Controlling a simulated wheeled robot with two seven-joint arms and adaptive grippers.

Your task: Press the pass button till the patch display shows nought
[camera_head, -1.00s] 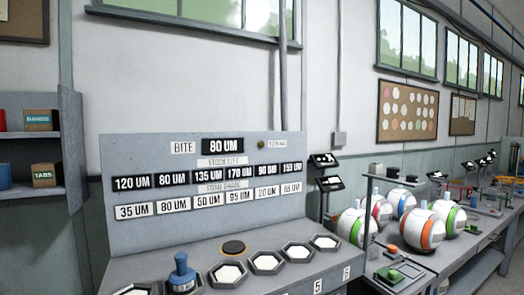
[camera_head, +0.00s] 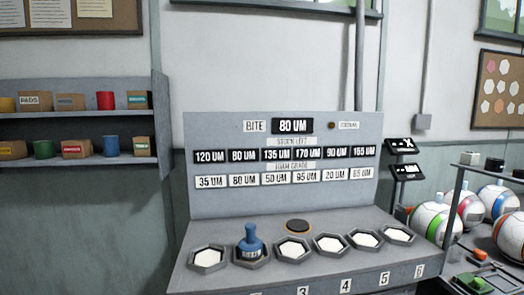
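A grey press console (camera_head: 215,185) faces me with a sloped deck. Its panel has a BITE display (camera_head: 292,126) reading 80 UM. Below are a row of dark STOCK LEFT displays (camera_head: 275,154) and a row of white FOAM GRADE labels (camera_head: 280,179). A dark round button with an orange rim (camera_head: 298,226) sits on the deck; I cannot tell whether it is the pass button. A blue knobbed tool (camera_head: 251,241) stands upright in the second hexagonal tray from the left. No display reads nought. Neither gripper is in view.
Several hexagonal trays with white pads (camera_head: 293,249) line the deck, numbered on the front edge. Shelves with boxes and cups (camera_head: 85,140) stand at left. A bench with coloured balls (camera_head: 432,218) and small black screens (camera_head: 402,146) is at right.

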